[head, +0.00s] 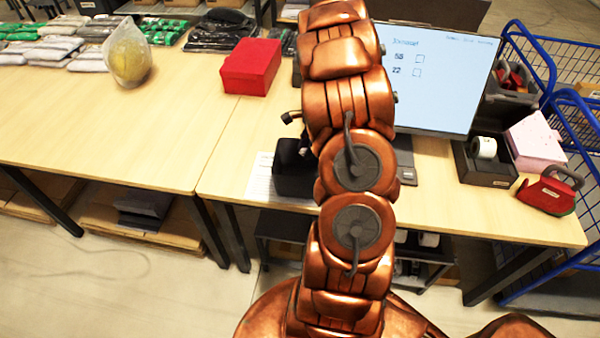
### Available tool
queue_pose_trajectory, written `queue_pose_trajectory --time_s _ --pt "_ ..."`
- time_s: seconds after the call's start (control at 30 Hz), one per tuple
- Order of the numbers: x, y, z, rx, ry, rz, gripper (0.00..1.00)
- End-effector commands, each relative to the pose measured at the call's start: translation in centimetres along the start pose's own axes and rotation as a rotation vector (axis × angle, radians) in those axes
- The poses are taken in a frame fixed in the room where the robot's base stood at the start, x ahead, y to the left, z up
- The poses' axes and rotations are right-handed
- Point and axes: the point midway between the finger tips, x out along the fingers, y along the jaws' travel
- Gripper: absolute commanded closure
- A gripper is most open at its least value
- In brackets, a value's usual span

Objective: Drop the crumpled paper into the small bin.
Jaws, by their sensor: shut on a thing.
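A small black open bin (294,177) stands on the table, partly hidden behind my copper arm. My gripper (298,133) is mostly hidden by the arm; only a few dark parts show to the arm's left, just above the bin in the picture. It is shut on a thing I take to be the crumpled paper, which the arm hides. I see no crumpled paper lying elsewhere. I cannot tell the gripper's height over the bin.
A red box (251,66), a rounded yellowish bag (127,52) and several packed garments are at the back left. A monitor (437,80), a label roll (483,148), a red tape dispenser (550,192) and blue carts (550,60) are at right. The left table front is clear.

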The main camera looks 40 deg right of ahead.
Motion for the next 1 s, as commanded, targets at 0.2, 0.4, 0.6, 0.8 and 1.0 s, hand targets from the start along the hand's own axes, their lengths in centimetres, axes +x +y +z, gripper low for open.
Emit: queue_pose_trajectory --time_s 0.2,0.4,0.6,0.8,1.0 --pt "0.0 0.0 0.0 0.000 0.000 0.000 0.55" --pt "0.0 0.0 0.0 -0.001 0.000 0.000 0.38" --pt "0.0 0.0 0.0 0.000 0.000 0.000 0.38" --pt "-0.9 0.0 0.0 -0.001 0.000 0.000 0.38" --pt "-4.3 -0.2 -0.1 -0.002 0.004 -0.006 0.38"
